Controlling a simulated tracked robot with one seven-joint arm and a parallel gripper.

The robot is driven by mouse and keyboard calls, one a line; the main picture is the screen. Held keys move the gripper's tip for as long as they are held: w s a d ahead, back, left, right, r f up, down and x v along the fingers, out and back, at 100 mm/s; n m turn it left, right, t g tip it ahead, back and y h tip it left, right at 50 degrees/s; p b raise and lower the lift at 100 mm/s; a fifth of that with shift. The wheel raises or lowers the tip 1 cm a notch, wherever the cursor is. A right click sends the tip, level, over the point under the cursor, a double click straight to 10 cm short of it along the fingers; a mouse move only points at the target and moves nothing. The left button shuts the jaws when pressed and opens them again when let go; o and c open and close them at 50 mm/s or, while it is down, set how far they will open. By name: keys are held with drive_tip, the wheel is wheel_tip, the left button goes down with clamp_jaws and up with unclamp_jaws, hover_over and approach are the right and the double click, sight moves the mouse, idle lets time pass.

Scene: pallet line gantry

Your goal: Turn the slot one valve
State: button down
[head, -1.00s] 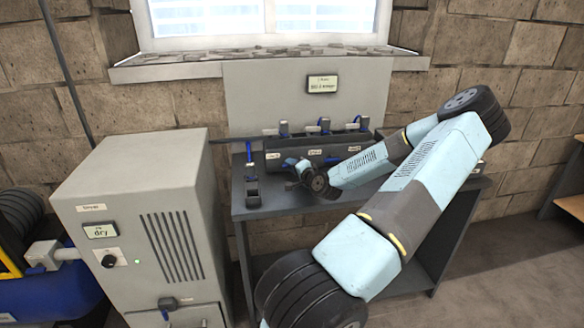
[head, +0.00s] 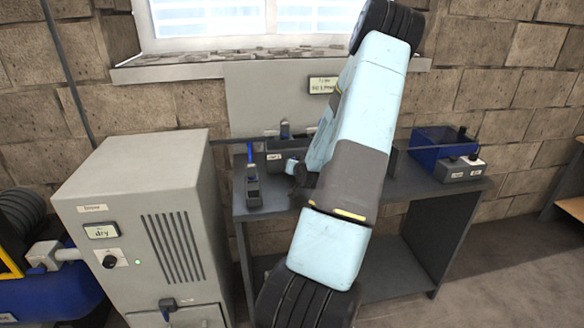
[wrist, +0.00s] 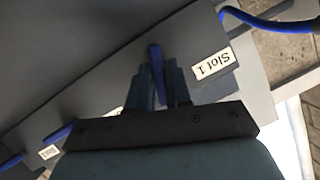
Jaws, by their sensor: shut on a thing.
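The slot one valve is a thin blue lever (wrist: 157,62) on a dark grey block, beside a white "Slot 1" label (wrist: 212,64). In the wrist view my gripper (wrist: 158,78) is shut on this lever, one finger on each side. In the head view the block (head: 272,168) stands on the grey bench, and my arm hides most of it, including the slot one lever. The wrist end of my arm (head: 292,167) is close in front of the block's left part.
More blue levers (wrist: 60,133) lie along the block in the wrist view. A handheld tool (head: 252,185) stands left of the block. A blue bin (head: 425,150) and a small labelled box (head: 460,169) are at the bench's right. A grey cabinet (head: 140,215) stands at left.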

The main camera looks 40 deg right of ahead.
drive_tip(key=shift+w+a+n+g+h, duration=0.15)
drive_tip(key=shift+n+g+h, duration=0.6)
drive_tip(key=shift+n, duration=0.65)
drive_tip(key=c, duration=1.1)
unclamp_jaws()
